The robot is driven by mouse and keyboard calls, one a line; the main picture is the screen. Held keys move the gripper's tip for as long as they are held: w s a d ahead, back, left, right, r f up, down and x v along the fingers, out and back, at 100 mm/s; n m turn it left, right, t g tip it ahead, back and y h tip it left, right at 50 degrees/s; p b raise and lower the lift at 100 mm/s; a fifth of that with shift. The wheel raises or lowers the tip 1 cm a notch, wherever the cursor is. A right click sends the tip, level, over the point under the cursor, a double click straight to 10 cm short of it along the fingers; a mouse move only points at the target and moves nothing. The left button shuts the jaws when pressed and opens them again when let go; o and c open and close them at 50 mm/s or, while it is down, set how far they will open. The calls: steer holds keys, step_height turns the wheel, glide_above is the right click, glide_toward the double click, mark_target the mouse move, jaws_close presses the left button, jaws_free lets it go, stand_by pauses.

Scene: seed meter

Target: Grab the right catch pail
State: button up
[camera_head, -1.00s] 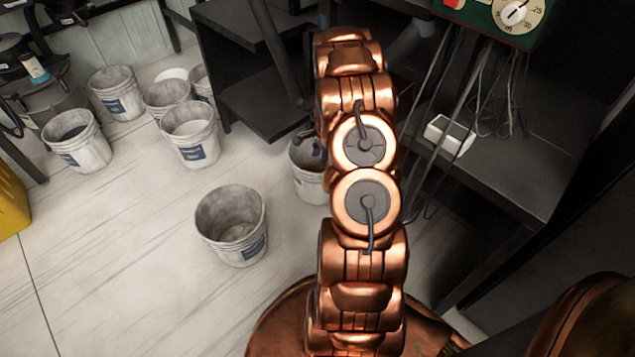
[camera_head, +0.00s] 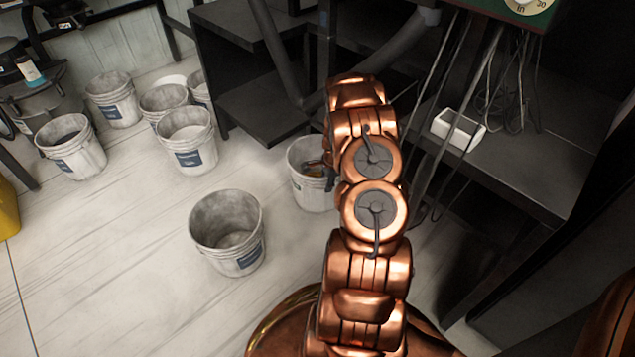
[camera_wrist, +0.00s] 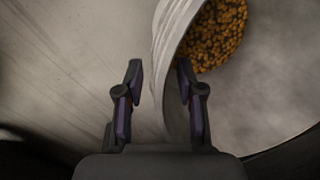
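A white-grey pail (camera_head: 305,195) stands on the floor beside the black shelf unit, left of my arm. Orange-brown seeds (camera_wrist: 212,38) lie in its bottom in the wrist view. My gripper (camera_wrist: 163,82) is open, with one finger on each side of the pail's wall (camera_wrist: 173,45). The wall passes between the fingers, close to the right one; I cannot tell whether they touch. In the head view my gripper (camera_head: 328,170) is at the pail's right rim, partly hidden by my arm. Another pail (camera_head: 228,232), with no seeds visible, stands to the left and nearer.
Several similar pails (camera_head: 187,140) stand at the back left. Black shelves (camera_head: 260,105) rise behind the seeded pail, with a tube slanting in front. Cables (camera_head: 500,75) and a small white box (camera_head: 457,128) are at right. Floor at left front is clear.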

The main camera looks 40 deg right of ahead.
steer(key=shift+w+f, duration=0.15)
steer(key=shift+f, duration=0.75)
steer(key=shift+r, duration=0.1)
jaws_close()
